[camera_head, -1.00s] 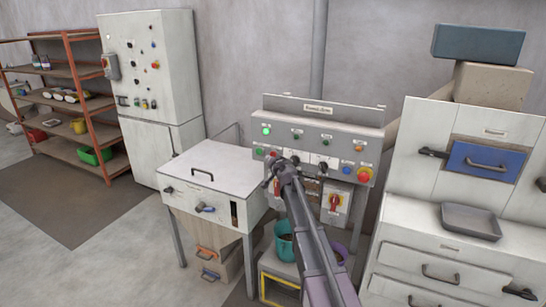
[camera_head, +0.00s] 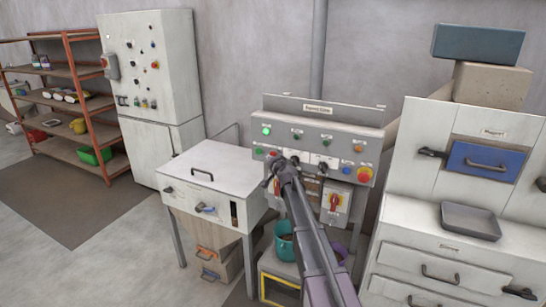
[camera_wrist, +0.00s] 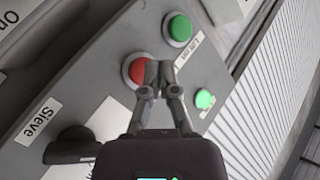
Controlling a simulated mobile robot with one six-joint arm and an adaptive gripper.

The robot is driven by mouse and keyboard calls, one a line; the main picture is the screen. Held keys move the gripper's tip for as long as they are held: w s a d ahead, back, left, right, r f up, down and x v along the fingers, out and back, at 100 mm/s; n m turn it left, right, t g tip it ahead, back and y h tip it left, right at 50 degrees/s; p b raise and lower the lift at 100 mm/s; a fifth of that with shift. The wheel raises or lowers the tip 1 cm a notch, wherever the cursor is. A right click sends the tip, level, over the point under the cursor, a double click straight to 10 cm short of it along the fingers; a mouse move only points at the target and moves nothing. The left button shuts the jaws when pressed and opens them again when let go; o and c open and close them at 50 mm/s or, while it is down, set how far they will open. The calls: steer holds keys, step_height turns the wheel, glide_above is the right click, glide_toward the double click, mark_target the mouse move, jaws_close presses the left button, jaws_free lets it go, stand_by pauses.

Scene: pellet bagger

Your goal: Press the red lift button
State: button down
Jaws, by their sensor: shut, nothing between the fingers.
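The red lift button (camera_wrist: 135,68) is a round red cap in a grey ring on the sloping grey control panel. My gripper (camera_wrist: 160,72) is shut and empty, and its tips overlap the button's right edge in the wrist view. I cannot tell whether they touch it. A green button (camera_wrist: 179,28) with a "Lift on" label (camera_wrist: 190,50) sits beside the red one. In the head view my gripper (camera_head: 274,168) is at the lower left of the panel (camera_head: 340,133), and the arm hides part of the panel.
A lit green lamp (camera_wrist: 204,98) and a black knob (camera_wrist: 72,146) near the "Sieve" label (camera_wrist: 38,121) are close by. In the head view, a white lidded cabinet (camera_head: 210,165) stands left of the panel and a white drawer unit (camera_head: 430,250) right.

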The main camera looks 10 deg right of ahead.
steer(key=shift+w+d, duration=0.1)
stand_by(0.6)
steer(key=shift+w+d, duration=0.2)
steer(key=shift+w, duration=0.1)
steer(key=shift+w+d, duration=0.15)
steer(key=shift+w, duration=0.1)
stand_by(0.9)
steer(key=shift+s+a, duration=0.45)
steer(key=shift+s, duration=0.15)
stand_by(0.5)
steer(key=s+a, duration=0.3)
steer(key=s, duration=0.2)
steer(key=shift+a, duration=0.25)
stand_by(0.3)
